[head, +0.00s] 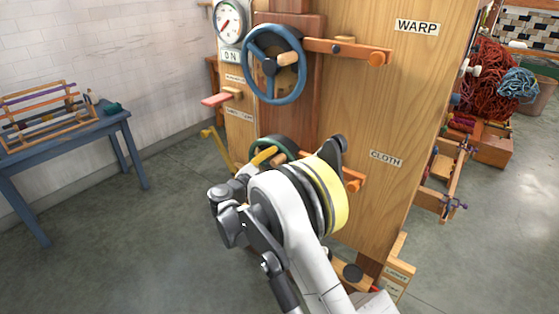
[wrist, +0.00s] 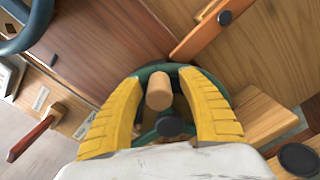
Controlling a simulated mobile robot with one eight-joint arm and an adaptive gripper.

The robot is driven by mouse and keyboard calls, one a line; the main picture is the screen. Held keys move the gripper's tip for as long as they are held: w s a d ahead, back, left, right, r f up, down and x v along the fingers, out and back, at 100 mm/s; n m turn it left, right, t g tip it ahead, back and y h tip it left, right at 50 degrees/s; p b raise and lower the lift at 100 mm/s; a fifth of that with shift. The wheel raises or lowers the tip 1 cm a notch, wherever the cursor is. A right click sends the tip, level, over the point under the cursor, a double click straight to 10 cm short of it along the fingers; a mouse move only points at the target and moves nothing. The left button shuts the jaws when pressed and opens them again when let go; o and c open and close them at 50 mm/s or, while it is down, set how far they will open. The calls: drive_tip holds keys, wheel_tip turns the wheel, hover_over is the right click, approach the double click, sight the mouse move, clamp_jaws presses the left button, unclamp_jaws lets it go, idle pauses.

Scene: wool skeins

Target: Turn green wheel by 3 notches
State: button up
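The green wheel (head: 279,146) is on the front of the wooden cabinet, low on its dark panel, mostly hidden behind my arm in the head view. In the wrist view the green wheel (wrist: 182,70) shows its rim behind my fingers, with a wooden handle knob (wrist: 159,92) and a dark hub (wrist: 174,127). My gripper (wrist: 160,95) is open, its two yellow fingers on either side of the knob, with visible gaps. In the head view my gripper (head: 262,160) is at the wheel; whether it touches the rim cannot be told.
A blue wheel (head: 250,82) with its own knob sits above. Orange levers (head: 345,48) stick out right of both wheels. A red-handled lever (head: 217,99) is at the left, below a dial (head: 229,22). A blue table (head: 118,119) stands far left; floor between is clear.

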drive_tip(key=shift+a, duration=0.1)
drive_tip(key=v, duration=1.2)
